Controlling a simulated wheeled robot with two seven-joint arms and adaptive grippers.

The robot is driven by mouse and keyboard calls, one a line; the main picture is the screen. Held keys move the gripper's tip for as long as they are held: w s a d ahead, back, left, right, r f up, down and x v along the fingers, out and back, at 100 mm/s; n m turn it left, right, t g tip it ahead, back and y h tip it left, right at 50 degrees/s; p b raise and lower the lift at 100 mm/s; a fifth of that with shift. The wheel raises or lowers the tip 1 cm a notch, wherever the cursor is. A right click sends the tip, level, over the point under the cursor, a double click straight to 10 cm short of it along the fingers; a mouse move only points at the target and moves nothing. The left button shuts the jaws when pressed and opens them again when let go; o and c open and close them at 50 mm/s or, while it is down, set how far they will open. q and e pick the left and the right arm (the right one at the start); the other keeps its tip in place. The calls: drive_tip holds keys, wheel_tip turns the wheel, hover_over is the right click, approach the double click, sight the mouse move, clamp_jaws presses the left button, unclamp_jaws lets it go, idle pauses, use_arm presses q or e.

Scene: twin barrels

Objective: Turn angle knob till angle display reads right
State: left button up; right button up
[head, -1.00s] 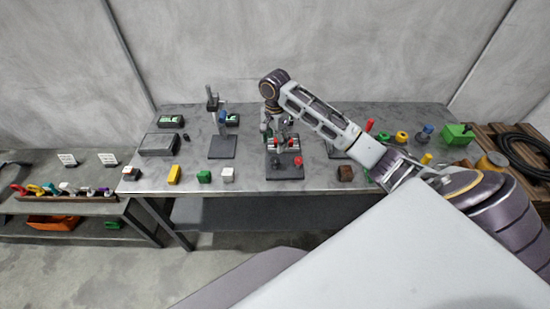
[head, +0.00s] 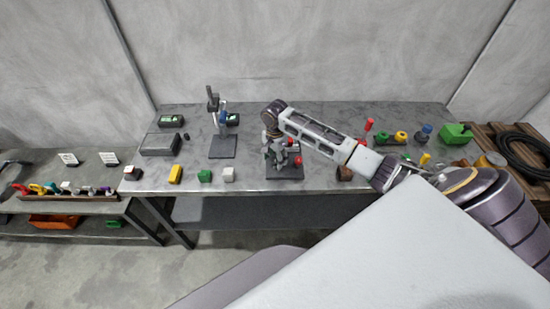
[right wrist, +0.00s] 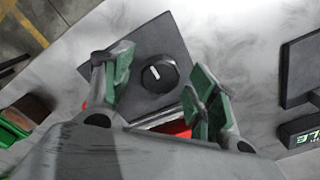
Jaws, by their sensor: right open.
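In the right wrist view a round black knob (right wrist: 158,76) with a white pointer line sits on a dark square plate (right wrist: 165,38). My right gripper (right wrist: 160,85) is open, its green-padded fingers on either side of the knob and apart from it. In the head view my right gripper (head: 280,157) is over the middle fixture, whose dark base (head: 286,173) shows below it; the knob is hidden there. A display with green digits (right wrist: 299,131) is cut off at the right wrist view's edge, its reading unclear. Another green display (head: 231,119) shows behind the left stand.
A dark stand (head: 222,148) is left of the gripper, with a grey box (head: 158,145) beyond it. Small blocks, including a yellow one (head: 175,174), line the front edge. Red and yellow parts stand at right. A grey shape enters at the far left edge.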

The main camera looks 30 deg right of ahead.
drive_tip(key=c, duration=1)
drive_tip(key=shift+c, duration=0.2)
